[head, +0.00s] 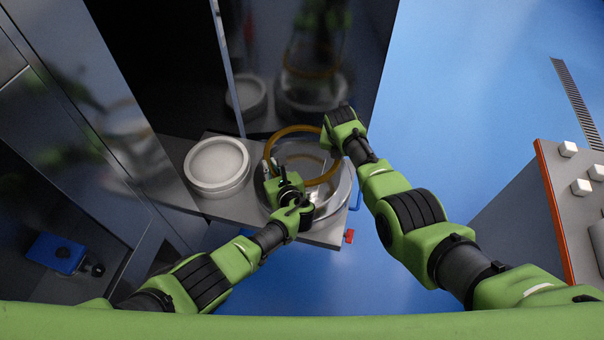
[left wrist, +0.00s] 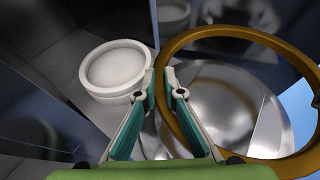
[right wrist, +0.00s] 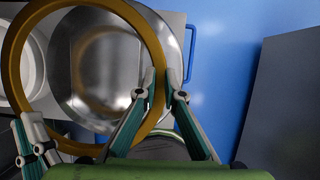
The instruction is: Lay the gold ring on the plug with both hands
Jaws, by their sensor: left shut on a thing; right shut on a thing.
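The gold ring (head: 297,128) is held in the air between my two grippers. My left gripper (head: 271,162) is shut on its left side, and its fingertips (left wrist: 162,76) meet at the rim. My right gripper (head: 326,142) is shut on the right side, with its fingertips (right wrist: 163,82) at the rim. Below the ring is a shiny round metal piece (head: 338,192), seemingly the plug; it shows through the ring in the left wrist view (left wrist: 215,95) and the right wrist view (right wrist: 100,65). The ring looks apart from it and off-centre; the exact gap is unclear.
A white round tub (head: 217,165) stands left of the metal piece on the same grey carrier (head: 325,233), which has a blue handle (head: 356,196) and a red knob (head: 349,236). A dark glossy panel (head: 300,60) rises behind.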

